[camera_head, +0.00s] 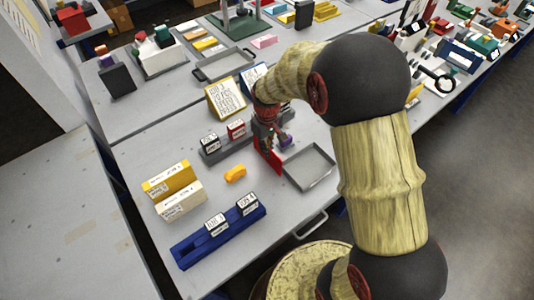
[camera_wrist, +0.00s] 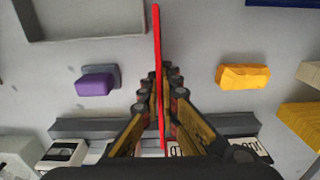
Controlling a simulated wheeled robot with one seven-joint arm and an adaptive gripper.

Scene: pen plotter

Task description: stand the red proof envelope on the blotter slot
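The red proof envelope (camera_head: 275,162) is a thin red panel, held upright and pointing away from my wrist. In the wrist view it shows edge-on as a red strip (camera_wrist: 156,45). My gripper (camera_head: 266,125) has its two fingers (camera_wrist: 160,95) closed on either side of it. I cannot tell whether its lower edge touches the table. A grey slotted rack (camera_head: 213,157) beside my gripper holds a black and a red labelled piece. No marking shows which one is the blotter slot.
A yellow-orange block (camera_head: 235,174) and a purple block (camera_wrist: 95,84) lie on opposite sides of the envelope. An empty grey tray (camera_head: 312,166) is to the right. Yellow and cream labelled boxes (camera_head: 178,190) stand at left. Bare table lies between the orange block and blue rack.

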